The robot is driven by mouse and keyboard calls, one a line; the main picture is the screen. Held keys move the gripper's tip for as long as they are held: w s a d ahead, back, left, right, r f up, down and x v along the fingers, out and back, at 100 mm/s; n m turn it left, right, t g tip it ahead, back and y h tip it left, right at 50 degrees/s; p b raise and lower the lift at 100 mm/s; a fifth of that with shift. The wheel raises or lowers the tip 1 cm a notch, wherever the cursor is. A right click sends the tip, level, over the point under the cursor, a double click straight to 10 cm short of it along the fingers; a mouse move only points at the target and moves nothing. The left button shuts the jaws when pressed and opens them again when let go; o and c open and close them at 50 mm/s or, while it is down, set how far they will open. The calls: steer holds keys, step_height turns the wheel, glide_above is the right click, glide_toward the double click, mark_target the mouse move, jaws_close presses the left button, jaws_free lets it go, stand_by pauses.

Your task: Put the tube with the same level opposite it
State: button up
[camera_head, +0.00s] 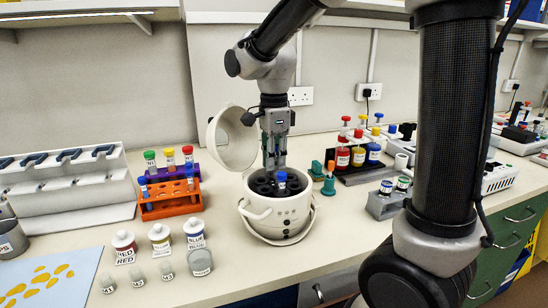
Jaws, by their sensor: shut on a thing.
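My gripper (276,158) points down over the open white centrifuge (297,218), at the back part of its dark rotor (264,186). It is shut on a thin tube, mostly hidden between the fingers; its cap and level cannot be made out. A blue-capped tube (282,181) stands in the rotor, just in front of the fingertips. Its level is too small to read. An orange rack (170,207) left of the centrifuge holds blue-capped tubes (144,187).
The round lid (231,140) stands open behind left. A purple rack (160,172) with green- and red-capped tubes stands behind the orange rack. Teal-green holders (328,186) and a dark rack of coloured bottles (358,178) stand close right.

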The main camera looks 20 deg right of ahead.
steer(key=shift+f, duration=0.3)
steer(key=shift+f, duration=0.75)
steer(key=o, duration=0.8)
steer(key=shift+r, duration=0.1)
step_height(320, 180, up, 12)
steer(key=shift+f, duration=0.1)
